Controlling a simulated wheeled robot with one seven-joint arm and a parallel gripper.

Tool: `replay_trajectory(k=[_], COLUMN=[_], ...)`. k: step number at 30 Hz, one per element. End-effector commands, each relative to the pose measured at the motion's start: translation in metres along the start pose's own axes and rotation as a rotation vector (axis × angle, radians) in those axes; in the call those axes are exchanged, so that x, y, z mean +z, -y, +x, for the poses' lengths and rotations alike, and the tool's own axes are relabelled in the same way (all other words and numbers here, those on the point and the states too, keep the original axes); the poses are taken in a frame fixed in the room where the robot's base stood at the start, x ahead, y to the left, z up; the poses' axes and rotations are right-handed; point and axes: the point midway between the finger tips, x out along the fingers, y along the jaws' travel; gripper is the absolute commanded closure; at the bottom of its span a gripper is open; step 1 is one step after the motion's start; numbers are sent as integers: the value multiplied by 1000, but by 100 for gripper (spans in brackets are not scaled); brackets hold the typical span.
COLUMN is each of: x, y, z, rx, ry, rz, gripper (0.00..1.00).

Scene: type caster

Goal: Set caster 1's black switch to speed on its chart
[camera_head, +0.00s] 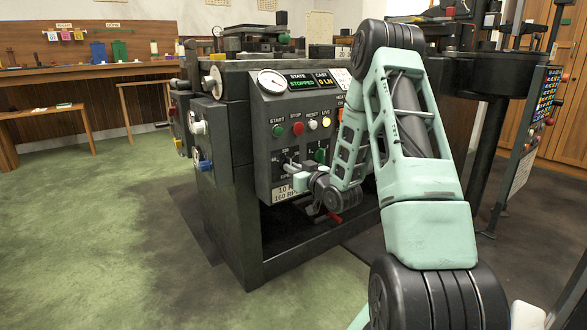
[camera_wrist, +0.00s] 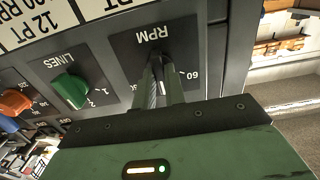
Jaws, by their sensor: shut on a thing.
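The machine's dark control panel (camera_head: 262,140) is caster 1. In the wrist view, the black switch (camera_wrist: 157,55) sits on a black plate marked RPM, which appears upside down. A figure 60 is printed beside it at the right. My gripper (camera_wrist: 160,75) is shut on the black switch, its fingers hiding most of the knob and part of its scale. In the head view my gripper (camera_head: 292,170) reaches the lower left of the panel.
Beside the RPM plate are a green LINES switch (camera_wrist: 71,90) and an orange switch (camera_wrist: 15,103). Above them, the panel has a gauge (camera_head: 272,82), a STOPPED display (camera_head: 302,82) and coloured buttons. Green floor (camera_head: 90,240) lies open at left.

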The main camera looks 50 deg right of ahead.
Motion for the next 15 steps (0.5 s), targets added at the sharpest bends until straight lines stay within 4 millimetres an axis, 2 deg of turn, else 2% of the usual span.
replay_trajectory(k=[8,9,11,15], x=[2,2,2,1], y=[0,0,0,0], z=[-1,-1,-1,-1], rx=[1,1,1,0], ry=[4,4,3,2], rz=[1,1,1,0], gripper=[100,83,66,66])
